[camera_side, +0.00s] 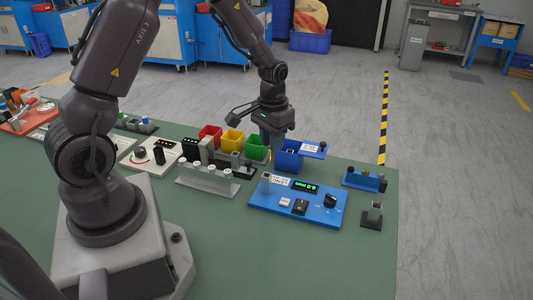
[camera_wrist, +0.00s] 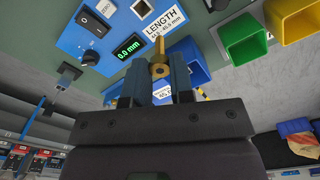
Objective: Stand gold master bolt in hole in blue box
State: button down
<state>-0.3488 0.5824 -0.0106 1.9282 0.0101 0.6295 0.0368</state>
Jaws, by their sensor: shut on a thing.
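My gripper (camera_wrist: 157,82) is shut on the gold master bolt (camera_wrist: 159,58), whose shank points away from the wrist camera. In the side view my gripper (camera_side: 272,150) hangs just left of the open blue bin (camera_side: 290,162), above the table. The bolt cannot be made out there. The blue bin also shows in the wrist view (camera_wrist: 193,58), partly behind the fingers. A blue gauge box (camera_side: 263,200) with a lit readout lies in front of the gripper. In the wrist view this gauge box (camera_wrist: 103,54) has a LENGTH label and reads 0.0 mm.
Red (camera_side: 211,131), yellow (camera_side: 232,137) and green (camera_side: 256,149) bins stand left of the blue bin. A grey rack (camera_side: 207,181) stands left of the gauge box. A blue fixture (camera_side: 361,181) and a dark stand (camera_side: 371,220) stand at right. The table's front is clear.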

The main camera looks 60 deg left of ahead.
jog(key=shift+w+a+r, duration=1.6)
jog(key=shift+w+a, duration=1.4)
jog(key=shift+w, duration=1.25)
jog(key=shift+f, duration=2.75)
jog(key=shift+f, duration=1.75)
